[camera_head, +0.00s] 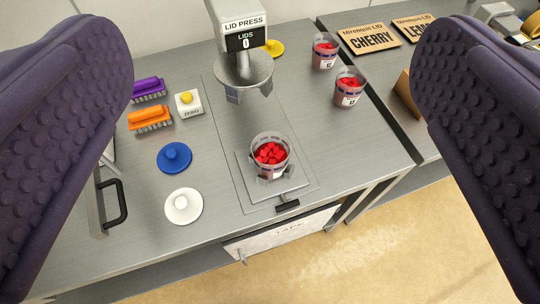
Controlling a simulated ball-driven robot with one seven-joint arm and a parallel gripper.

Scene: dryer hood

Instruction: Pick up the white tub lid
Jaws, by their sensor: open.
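The white tub lid (183,206) is a round disc with a raised knob. It lies flat on the grey steel counter at the lower left of the view, just in front of a blue lid (174,158). My gripper (275,165) shows as two dark purple, studded finger pads at the left and right edges. The pads are wide apart with nothing between them at close range. The gripper is above the counter and apart from the white lid.
A tub of red pieces (270,157) stands on the press plate, below the lid press (244,70). Two more tubs, a yellow lid (273,48), orange brush (150,118), purple brush (148,89) and button box (189,103) stand behind. A black handle (115,202) is left of the white lid.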

